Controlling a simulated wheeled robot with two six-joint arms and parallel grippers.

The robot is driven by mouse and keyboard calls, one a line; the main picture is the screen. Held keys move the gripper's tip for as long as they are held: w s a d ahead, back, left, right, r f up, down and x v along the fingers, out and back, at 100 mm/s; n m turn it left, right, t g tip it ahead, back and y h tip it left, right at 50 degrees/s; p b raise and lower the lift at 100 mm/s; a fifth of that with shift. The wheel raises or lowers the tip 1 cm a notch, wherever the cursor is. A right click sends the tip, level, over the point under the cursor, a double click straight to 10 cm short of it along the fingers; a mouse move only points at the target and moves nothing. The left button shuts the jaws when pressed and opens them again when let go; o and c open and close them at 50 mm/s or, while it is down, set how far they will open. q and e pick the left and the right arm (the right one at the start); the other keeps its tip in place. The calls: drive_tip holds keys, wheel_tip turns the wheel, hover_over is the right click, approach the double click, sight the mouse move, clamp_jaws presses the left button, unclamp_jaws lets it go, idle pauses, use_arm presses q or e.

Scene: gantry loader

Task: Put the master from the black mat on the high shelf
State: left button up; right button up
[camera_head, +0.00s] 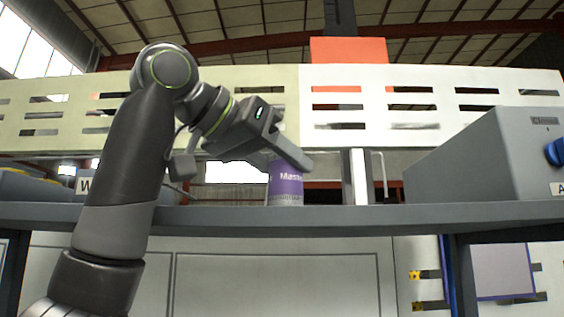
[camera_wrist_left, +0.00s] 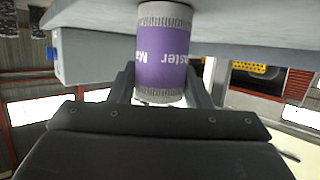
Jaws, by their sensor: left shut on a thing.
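The master is a grey cylinder with a purple label reading "Master" (camera_head: 286,184). In the head view it is upright at the front part of the high shelf (camera_head: 340,219), its base at the shelf's edge line. I cannot tell whether it touches the shelf surface. My left gripper (camera_head: 290,160) reaches over the shelf from the left and is shut on the master's upper part. In the left wrist view the master (camera_wrist_left: 164,62) sits between the two fingers of my left gripper (camera_wrist_left: 165,90). The black mat and my right gripper are not in view.
A large grey box (camera_head: 480,160) with a blue knob stands on the shelf at the right. A pale upright post (camera_head: 355,177) stands just right of the master. A slotted cream panel (camera_head: 430,100) runs behind.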

sight(272, 158)
use_arm(q)
drive_tip(key=o, duration=1.2)
drive_tip(key=shift+w+f, duration=0.1)
drive_tip(key=shift+o, duration=0.2)
drive_tip(key=shift+r+p, duration=0.25)
drive_tip(key=shift+p, duration=0.05)
drive_tip(key=b+v, duration=0.1)
drive_tip(key=v, duration=0.1)
drive_tip(key=b+v, duration=0.2)
drive_tip(key=shift+a+f, duration=0.15)
drive_tip(key=shift+f, duration=0.05)
drive_tip(key=b+v, duration=0.1)
drive_tip(key=v, duration=0.7)
drive_tip(key=shift+r+b, duration=0.15)
drive_tip(key=shift+b, duration=0.25)
